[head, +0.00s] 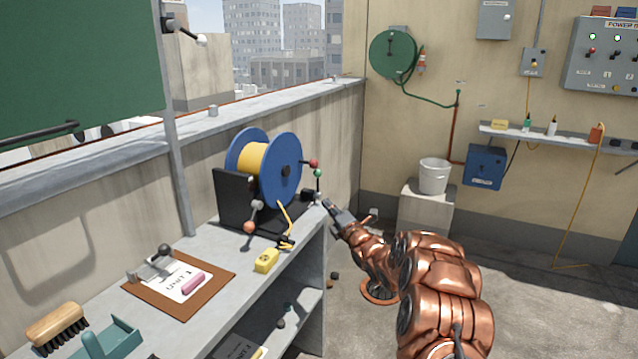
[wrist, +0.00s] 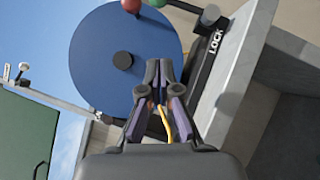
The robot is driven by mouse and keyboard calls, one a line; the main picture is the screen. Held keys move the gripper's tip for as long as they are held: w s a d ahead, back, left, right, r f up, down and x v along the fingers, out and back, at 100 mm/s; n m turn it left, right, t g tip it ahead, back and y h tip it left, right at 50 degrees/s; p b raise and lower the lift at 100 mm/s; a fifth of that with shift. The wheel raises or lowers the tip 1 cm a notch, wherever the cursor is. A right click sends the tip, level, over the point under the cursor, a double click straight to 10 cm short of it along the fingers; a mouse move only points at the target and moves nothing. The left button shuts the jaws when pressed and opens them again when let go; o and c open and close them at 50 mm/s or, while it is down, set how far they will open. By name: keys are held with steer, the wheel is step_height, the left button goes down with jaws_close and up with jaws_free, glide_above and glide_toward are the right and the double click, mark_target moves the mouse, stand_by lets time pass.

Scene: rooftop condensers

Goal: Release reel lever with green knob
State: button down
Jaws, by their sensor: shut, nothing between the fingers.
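The cable reel (head: 287,170) has blue flanges and yellow cord and stands in a black bracket on the grey bench. A lever with a green knob (head: 318,173) is at the reel's right side, just below a red knob (head: 314,163). In the wrist view the green knob (wrist: 157,2) and red knob (wrist: 130,5) are cut by the top edge, and the word LOCK (wrist: 215,41) shows on the black bracket. My gripper (head: 327,205) is shut and empty, below the green knob and apart from it. Its fingertips (wrist: 159,66) appear in front of the blue flange.
An orange knob (head: 249,227) sits at the reel's front. A clipboard (head: 215,270), brush (head: 58,325) and teal dustpan (head: 110,338) lie nearer. A parapet wall runs behind. Open floor lies right of the bench.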

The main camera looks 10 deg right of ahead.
mark_target(318, 183)
steer(key=shift+p+x, duration=0.6)
steer(key=shift+x, duration=3)
steer(key=shift+w+a+r, duration=0.15)
steer(key=shift+w+a, duration=0.1)
steer(key=shift+w, duration=0.3)
steer(key=w+d, duration=0.1)
steer(key=w+r+p, duration=0.1)
steer(key=w, duration=0.1)
steer(key=shift+w+d+r, duration=0.15)
steer(key=shift+d+r, duration=0.05)
steer(key=shift+d, duration=0.2)
steer(key=shift+r, duration=0.15)
steer(key=shift+w, duration=0.1)
